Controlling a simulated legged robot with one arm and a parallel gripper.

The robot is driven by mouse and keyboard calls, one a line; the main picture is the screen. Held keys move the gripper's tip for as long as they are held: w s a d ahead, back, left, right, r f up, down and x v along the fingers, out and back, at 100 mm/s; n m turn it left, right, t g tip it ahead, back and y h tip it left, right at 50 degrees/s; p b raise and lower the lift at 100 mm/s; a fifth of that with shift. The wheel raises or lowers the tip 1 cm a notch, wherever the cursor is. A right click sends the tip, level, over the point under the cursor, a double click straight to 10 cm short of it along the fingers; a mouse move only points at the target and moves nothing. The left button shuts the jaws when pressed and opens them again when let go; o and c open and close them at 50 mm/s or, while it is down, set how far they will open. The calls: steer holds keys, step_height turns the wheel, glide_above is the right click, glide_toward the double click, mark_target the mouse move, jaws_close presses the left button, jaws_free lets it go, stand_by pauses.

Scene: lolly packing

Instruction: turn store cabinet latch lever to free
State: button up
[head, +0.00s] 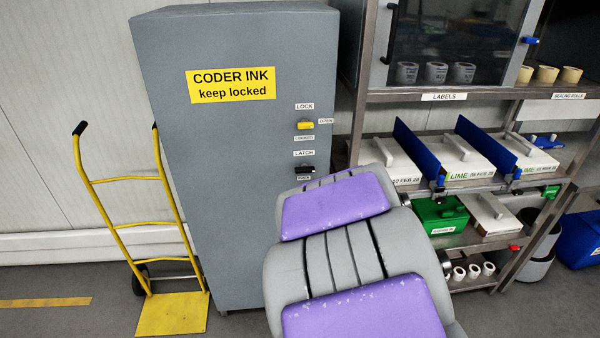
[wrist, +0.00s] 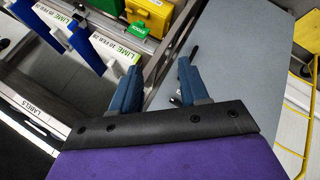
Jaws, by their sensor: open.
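The store cabinet (head: 235,200) is tall and grey, its door shut, with a yellow CODER INK sign (head: 231,85). Under the LATCH label (head: 304,153) the black latch lever (head: 305,169) lies about level; the small label below it is partly covered and hard to read. Above is the yellow lock lever (head: 306,125), lying level beside its OPEN label. My gripper (wrist: 157,75) is open and empty in the wrist view, blue fingers apart. A dark bar (wrist: 194,52) shows against the grey cabinet face near the right finger; I cannot tell whether it is the latch lever. My arm hides the gripper in the head view.
A yellow hand truck (head: 140,210) stands left of the cabinet. Right of it is a metal rack (head: 470,95) with labels, rolls, white boxes with blue dividers and a green bin (head: 440,216). A blue bin (head: 580,240) is at far right. Floor is open at lower left.

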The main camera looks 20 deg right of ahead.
steer(key=w+d+n+t+h, duration=0.2)
steer(key=w+d+n+t, duration=0.2)
steer(key=w+d, duration=0.55)
steer(key=n+t+y, duration=0.8)
steer(key=n+y, duration=0.2)
steer(key=n, duration=0.3)
glide_toward(307, 172)
steer(key=w, duration=0.3)
steer(key=w+b, duration=0.1)
steer(key=w, duration=0.2)
steer(key=w+a+b, duration=0.1)
steer(key=w, duration=0.2)
steer(key=shift+w+f, duration=0.2)
steer(key=shift+w, duration=0.05)
steer(key=shift+c, duration=0.3)
jaws_close()
